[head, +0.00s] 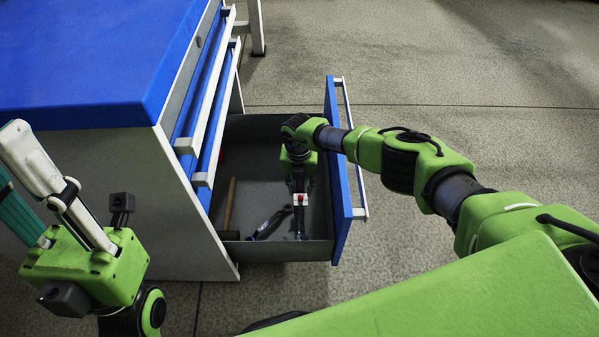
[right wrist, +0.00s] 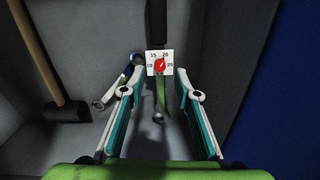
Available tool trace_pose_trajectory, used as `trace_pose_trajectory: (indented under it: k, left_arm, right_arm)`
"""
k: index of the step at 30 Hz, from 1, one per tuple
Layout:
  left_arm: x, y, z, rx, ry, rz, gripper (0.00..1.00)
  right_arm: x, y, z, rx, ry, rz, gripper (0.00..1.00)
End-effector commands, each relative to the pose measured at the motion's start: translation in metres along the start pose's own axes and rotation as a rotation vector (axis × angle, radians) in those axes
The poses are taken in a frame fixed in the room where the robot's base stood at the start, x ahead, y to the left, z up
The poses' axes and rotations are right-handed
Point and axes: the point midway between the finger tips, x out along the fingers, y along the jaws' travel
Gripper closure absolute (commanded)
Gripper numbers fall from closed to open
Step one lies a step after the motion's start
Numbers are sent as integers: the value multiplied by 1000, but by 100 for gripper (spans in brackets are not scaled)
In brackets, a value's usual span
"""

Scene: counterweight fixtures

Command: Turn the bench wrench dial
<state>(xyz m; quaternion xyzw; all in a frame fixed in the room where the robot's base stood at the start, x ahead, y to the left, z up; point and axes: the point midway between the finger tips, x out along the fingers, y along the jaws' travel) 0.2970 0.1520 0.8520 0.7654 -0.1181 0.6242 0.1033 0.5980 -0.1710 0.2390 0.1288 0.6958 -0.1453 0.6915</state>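The wrench dial is a small white plate with a red knob (right wrist: 160,64), marked 10, 15, 20 and 25, and its pointer leans to the upper right. It also shows small in the head view (head: 300,199), inside the open drawer. A green bar (right wrist: 160,95) shows below the plate. My right gripper (right wrist: 160,72) reaches down into the drawer, open, with one finger on each side of the dial. It also shows in the head view (head: 299,187). I cannot tell whether a finger touches the dial. My left gripper (head: 12,158) is raised beside the cabinet, open and empty.
The drawer (head: 290,252) has a blue front (head: 337,170). A wooden-handled hammer (right wrist: 38,55) and a blue and silver wrench (right wrist: 121,82) lie left of my right gripper. The blue-topped cabinet (head: 90,60) stands at left. The floor beyond the drawer is clear.

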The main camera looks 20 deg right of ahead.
Motion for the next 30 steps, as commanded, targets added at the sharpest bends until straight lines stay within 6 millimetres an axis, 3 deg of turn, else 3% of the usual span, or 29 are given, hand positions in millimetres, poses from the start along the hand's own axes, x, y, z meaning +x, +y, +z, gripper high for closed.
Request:
trace_pose_trajectory:
  k: [6, 12, 18, 30]
  left_arm:
    - [0, 0, 0, 0, -1, 0, 73]
    - [0, 0, 0, 0, -1, 0, 73]
    - [0, 0, 0, 0, -1, 1, 73]
    - [0, 0, 0, -1, -1, 1, 73]
  right_arm:
    - [-43, 1, 2, -1, -4, 4, 70]
    - [-73, 1, 1, -2, -3, 4, 70]
    - [-84, 1, 0, 1, -1, 2, 70]
    - [-84, 1, 0, 0, -1, 2, 70]
